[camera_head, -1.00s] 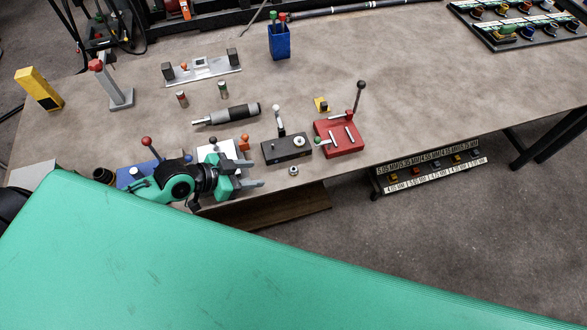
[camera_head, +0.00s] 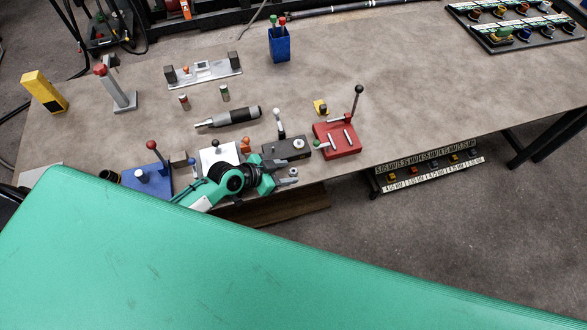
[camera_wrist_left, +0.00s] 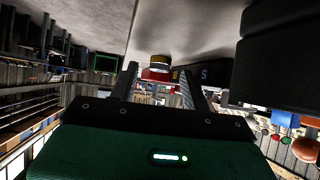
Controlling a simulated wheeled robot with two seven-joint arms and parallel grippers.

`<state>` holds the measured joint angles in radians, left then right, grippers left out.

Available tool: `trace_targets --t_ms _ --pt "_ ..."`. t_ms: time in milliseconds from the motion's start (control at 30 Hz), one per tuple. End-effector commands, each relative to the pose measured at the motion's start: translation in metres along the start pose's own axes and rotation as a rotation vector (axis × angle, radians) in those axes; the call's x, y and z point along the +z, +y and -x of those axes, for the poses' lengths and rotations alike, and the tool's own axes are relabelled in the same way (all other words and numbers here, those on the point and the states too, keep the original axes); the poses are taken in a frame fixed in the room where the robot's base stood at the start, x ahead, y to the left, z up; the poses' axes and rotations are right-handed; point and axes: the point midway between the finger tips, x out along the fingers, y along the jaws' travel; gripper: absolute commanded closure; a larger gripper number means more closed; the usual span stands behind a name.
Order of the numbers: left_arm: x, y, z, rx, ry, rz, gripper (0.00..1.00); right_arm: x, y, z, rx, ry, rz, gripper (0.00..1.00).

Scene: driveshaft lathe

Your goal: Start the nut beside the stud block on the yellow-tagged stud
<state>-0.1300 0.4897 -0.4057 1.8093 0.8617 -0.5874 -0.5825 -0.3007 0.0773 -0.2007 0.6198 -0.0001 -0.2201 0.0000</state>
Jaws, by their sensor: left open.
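The nut (camera_head: 294,171) is a small silver ring on the table near its front edge, just in front of a dark block (camera_head: 278,150). This block carries a bright round fitting and a white-knobbed lever; I take it as the stud block, but no yellow-tagged stud is clear on it. My left gripper (camera_head: 287,178) is open, its fingers pointing right, with the tips close to the nut. I cannot tell whether the nut is between them. In the left wrist view the open fingers (camera_wrist_left: 161,82) stand apart, with a dark block marked S (camera_wrist_left: 204,76) beyond. My right gripper is not in view.
A red clamp fixture (camera_head: 336,141) stands right of the dark block, with a small yellow piece (camera_head: 321,107) behind. A white fixture (camera_head: 213,152) and a blue one (camera_head: 148,180) stand left. A grey-black tool (camera_head: 232,117) lies behind.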

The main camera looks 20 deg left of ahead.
Motion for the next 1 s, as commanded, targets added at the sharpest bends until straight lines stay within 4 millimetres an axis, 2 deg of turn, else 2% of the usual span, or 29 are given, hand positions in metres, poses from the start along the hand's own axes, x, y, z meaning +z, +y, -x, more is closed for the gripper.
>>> trace_targets --t_ms 133,367,600,633,1000 --pt "-0.0005 -0.0001 -0.0101 0.0 0.0 0.0 0.52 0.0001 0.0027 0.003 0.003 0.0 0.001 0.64" --pt "0.0006 0.0001 -0.0113 0.0 0.0 -0.001 0.52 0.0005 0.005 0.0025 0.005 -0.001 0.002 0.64" --pt "0.0006 0.0001 -0.011 0.0 -0.001 -0.001 0.98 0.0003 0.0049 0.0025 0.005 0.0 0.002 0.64" --pt "0.0006 0.0001 -0.011 0.0 -0.001 -0.001 1.0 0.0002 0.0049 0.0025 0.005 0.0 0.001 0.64" --pt "-0.0012 0.0 -0.0098 0.0 0.0 -0.001 1.0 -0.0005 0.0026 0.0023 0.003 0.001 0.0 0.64"
